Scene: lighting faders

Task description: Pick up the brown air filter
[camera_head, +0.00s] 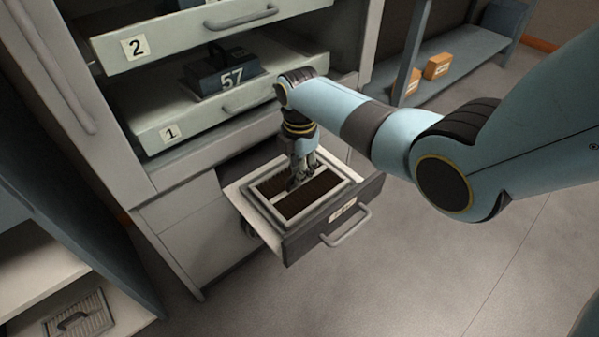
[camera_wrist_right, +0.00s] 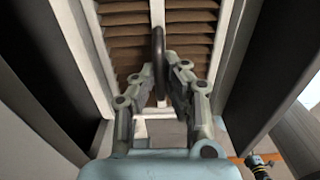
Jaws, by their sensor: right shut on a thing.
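The brown air filter (camera_head: 285,208) has brown pleats in a pale rectangular frame. In the head view it is at the open lower drawer (camera_head: 312,237); I cannot tell whether it rests on the drawer or is slightly raised. My right gripper (camera_head: 298,180) points down over its middle. In the right wrist view, the brown pleats (camera_wrist_right: 190,48) fill the top, and a dark handle (camera_wrist_right: 159,40) runs between the fingers. My right gripper (camera_wrist_right: 160,82) is shut on this handle. My left gripper is not in view.
Drawers labelled 1 (camera_head: 200,123) and 2 (camera_head: 185,36) stand open above. A dark box marked 57 (camera_head: 222,75) sits in drawer 1. A grey filter-like panel (camera_head: 80,318) lies on a lower-left shelf. Orange boxes (camera_head: 437,66) are on the back shelf. The floor at right is clear.

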